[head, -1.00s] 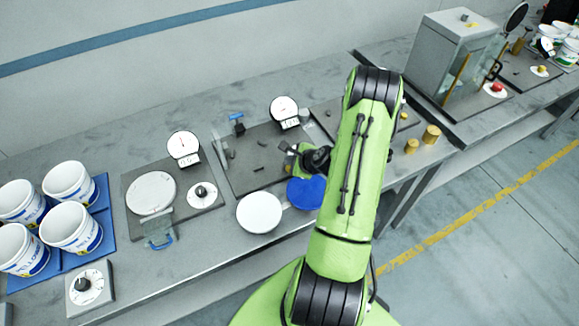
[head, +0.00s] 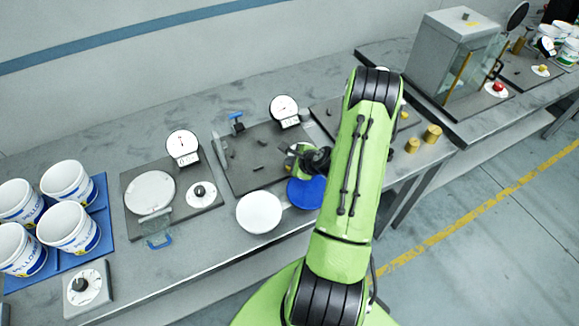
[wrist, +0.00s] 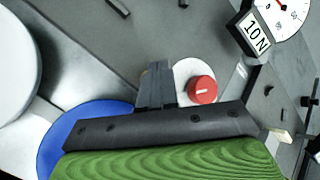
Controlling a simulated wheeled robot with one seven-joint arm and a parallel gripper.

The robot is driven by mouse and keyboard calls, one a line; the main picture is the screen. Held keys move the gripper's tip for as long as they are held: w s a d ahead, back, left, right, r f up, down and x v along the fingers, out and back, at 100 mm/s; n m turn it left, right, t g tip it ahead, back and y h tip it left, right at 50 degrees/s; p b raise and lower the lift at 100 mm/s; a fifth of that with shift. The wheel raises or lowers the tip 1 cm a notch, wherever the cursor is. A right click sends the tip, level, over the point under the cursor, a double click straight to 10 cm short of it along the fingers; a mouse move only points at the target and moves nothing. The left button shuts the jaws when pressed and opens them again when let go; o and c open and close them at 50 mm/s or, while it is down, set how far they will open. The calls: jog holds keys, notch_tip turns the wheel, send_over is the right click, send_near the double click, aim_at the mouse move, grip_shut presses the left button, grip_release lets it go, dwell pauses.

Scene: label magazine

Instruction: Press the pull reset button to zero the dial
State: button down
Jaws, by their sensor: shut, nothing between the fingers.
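A red button (wrist: 202,90) on a white round plate shows in the wrist view. It is hidden behind my arm in the head view. My gripper (wrist: 155,80) is shut and empty. In the wrist view its fingertips lie just left of the red button and overlap the plate's left edge; I cannot tell whether they touch it. A white dial (wrist: 282,12) above a "10 N" label stands at the upper right of the wrist view. It also shows in the head view (head: 283,106). Its needle reading is too small and cut off to tell.
A blue disc (head: 307,192) and a white disc (head: 259,212) lie at the table's front edge. A second dial (head: 182,145) with a knob (head: 200,192) stands left, beside white buckets (head: 68,228). Brass weights (head: 432,133) stand right of my arm.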

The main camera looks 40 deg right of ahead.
jog(key=shift+f+b, duration=0.5)
dwell(0.4)
dwell(0.3)
jog(key=shift+r+p, duration=0.7)
jog(key=shift+r, duration=0.25)
notch_tip(320, 180, up, 5)
jog(key=p, duration=0.3)
jog(key=shift+r+p, duration=0.15)
jog(key=shift+p, duration=0.25)
